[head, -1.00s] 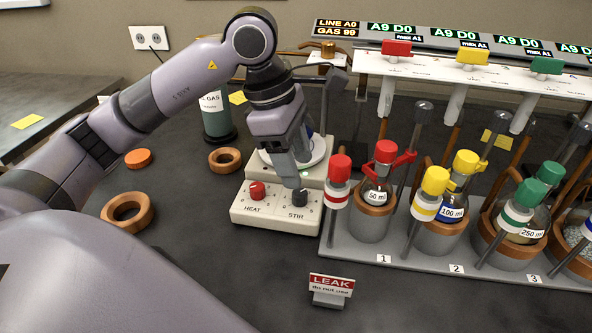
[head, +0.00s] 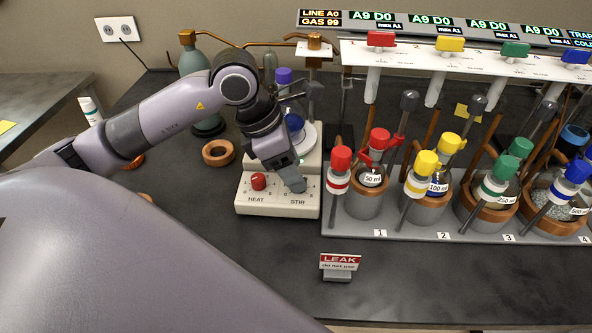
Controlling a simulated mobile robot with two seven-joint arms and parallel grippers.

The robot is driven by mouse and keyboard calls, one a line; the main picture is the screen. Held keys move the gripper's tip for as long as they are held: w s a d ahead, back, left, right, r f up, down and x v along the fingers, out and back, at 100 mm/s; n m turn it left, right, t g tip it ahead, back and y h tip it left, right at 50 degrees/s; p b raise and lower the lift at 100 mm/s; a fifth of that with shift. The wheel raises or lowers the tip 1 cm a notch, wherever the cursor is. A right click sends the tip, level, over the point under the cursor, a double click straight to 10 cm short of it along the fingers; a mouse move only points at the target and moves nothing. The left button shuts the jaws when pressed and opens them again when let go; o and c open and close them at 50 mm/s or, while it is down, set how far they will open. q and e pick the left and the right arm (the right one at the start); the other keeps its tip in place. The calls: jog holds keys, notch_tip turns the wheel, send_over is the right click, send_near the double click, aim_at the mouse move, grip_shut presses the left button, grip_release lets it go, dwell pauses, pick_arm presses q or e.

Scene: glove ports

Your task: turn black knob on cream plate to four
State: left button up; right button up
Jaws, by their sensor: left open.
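The cream plate (head: 247,199) is the front of a stirrer unit on the dark bench, with a red knob (head: 258,181) marked HEAT at its left and the label STIR at its right. My left gripper (head: 296,186) points down over the STIR side. Its fingers cover the black knob, so the knob and its pointer are hidden. I cannot tell whether the fingers touch the knob. The left gripper is open. My right gripper is not in view.
A rack (head: 460,235) of capped bottles stands close to the right. A LEAK sign (head: 338,262) stands in front. A wooden ring (head: 218,152) and a green gas cylinder (head: 194,63) are to the left.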

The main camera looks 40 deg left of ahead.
pick_arm(q)
jog(key=shift+x, duration=1.05)
grip_shut()
jog(key=shift+a+f+m+g+h+b, duration=0.15)
jog(key=shift+m+g+h+b, duration=0.25)
jog(key=shift+m+b, duration=0.95)
jog(key=shift+w+m+g+b, duration=0.1)
jog(key=shift+m+g+b, duration=0.6)
jog(key=shift+m, duration=1.05)
jog(key=shift+r, duration=0.2)
grip_release()
